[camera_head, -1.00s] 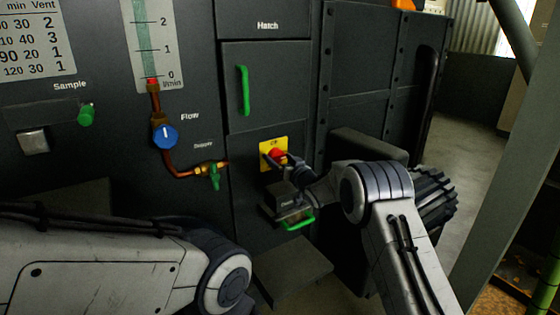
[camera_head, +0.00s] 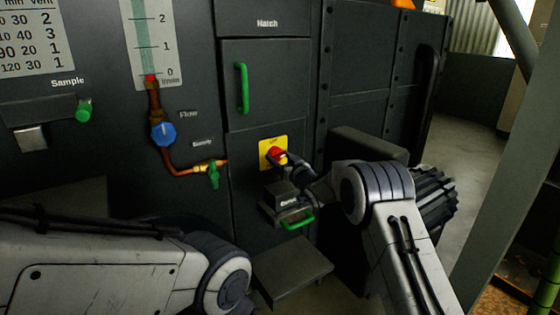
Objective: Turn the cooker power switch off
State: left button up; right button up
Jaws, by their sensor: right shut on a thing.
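The cooker power switch is a red rotary knob (camera_head: 277,155) on a yellow plate (camera_head: 266,148), low on the dark panel below the hatch. The small lettering on the plate is too blurred to read. My right gripper (camera_head: 281,160) is at the knob and shut on it, with its dark fingers reaching in from the lower right. The fingers hide part of the knob. My left arm crosses the lower left, but its gripper is not in view.
A drawer-like part with a green handle (camera_head: 297,223) sits just below the switch. The hatch has a green handle (camera_head: 242,88). To the left are a blue flow knob (camera_head: 163,134) and a green supply valve lever (camera_head: 213,175). A flat dark step (camera_head: 291,270) is below.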

jog(key=n+b, duration=0.1)
jog(key=n, duration=0.2)
jog(key=n+b, duration=0.1)
jog(key=shift+s+a+f+n+b, duration=0.15)
jog(key=shift+f+n+b, duration=0.1)
jog(key=shift+n+b, duration=0.15)
jog(key=n+b, duration=0.2)
jog(key=n, duration=0.2)
jog(key=shift+y, duration=0.4)
jog(key=shift+f+n+y+b, duration=0.15)
jog(key=shift+n+y+b, duration=0.25)
jog(key=shift+n+b, duration=2.85)
jog(key=shift+n+p, duration=0.7)
jog(key=shift+n, duration=0.35)
jog(key=o, duration=1.3)
jog(key=shift+r, duration=0.2)
